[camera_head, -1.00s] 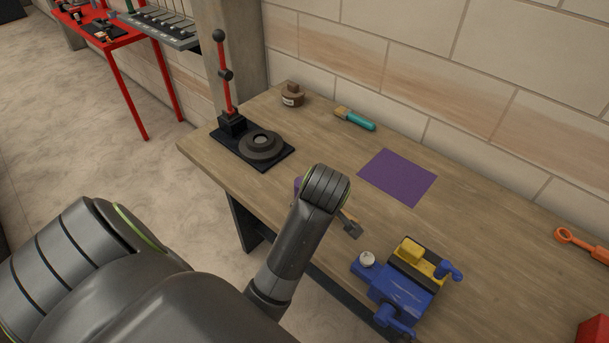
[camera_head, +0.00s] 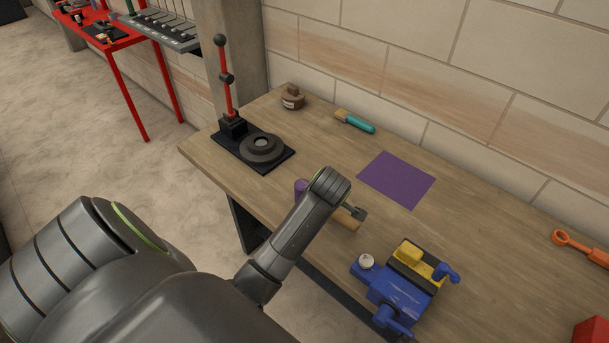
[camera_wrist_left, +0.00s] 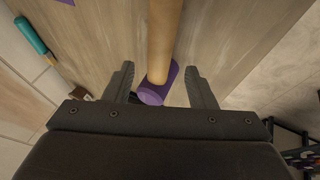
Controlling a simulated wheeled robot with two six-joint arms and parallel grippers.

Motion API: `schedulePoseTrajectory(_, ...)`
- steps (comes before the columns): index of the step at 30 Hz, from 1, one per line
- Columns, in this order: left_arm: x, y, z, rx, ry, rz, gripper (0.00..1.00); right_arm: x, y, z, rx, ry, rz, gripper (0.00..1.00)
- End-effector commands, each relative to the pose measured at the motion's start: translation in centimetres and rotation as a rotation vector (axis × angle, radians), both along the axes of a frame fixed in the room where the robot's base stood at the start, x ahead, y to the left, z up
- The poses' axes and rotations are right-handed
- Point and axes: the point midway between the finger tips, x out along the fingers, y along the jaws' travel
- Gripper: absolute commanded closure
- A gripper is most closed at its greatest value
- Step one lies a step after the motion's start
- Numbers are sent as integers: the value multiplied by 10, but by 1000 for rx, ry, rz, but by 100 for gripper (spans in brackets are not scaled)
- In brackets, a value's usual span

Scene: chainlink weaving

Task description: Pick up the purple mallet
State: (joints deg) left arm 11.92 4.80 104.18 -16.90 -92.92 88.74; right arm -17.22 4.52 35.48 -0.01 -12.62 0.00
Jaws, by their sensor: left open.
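The purple mallet lies on the wooden bench. In the head view its purple head (camera_head: 300,187) shows left of my left arm and its light wooden handle (camera_head: 346,220) shows right of it; the middle is hidden behind the arm. My left gripper (camera_head: 358,213) is mostly hidden by its own wrist, with a fingertip showing over the handle. In the left wrist view my left gripper (camera_wrist_left: 160,70) is open, its fingers apart on either side of the mallet, whose purple head (camera_wrist_left: 156,90) and handle (camera_wrist_left: 164,38) appear between them. My right gripper is not in view.
A blue vise (camera_head: 397,297) stands right of the mallet. A purple mat (camera_head: 397,179) lies behind it. A black press (camera_head: 262,148) stands at the left end, with a brush (camera_head: 356,122) near the wall. An orange wrench (camera_head: 576,243) lies at far right.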

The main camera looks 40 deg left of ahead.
Motion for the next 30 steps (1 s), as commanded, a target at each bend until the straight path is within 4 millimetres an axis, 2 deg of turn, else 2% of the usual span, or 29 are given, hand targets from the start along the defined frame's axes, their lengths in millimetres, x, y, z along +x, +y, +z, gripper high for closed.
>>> schedulePoseTrajectory(6, 4, 4, -7, 2, 2, 0, 49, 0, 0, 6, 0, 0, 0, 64)
schedulePoseTrajectory(12, 13, 12, -26, 3, 5, 0, 49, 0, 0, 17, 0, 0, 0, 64)
schedulePoseTrajectory(18, 20, 18, -43, 0, 1, -1, 49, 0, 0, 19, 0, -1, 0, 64)
schedulePoseTrajectory(27, 22, 19, -46, 0, -1, -1, 49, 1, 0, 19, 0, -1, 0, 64)
schedulePoseTrajectory(28, 22, 19, -46, 0, -1, -1, 51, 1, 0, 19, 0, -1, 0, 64)
schedulePoseTrajectory(30, 22, 19, -46, 0, -1, -1, 60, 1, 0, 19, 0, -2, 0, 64)
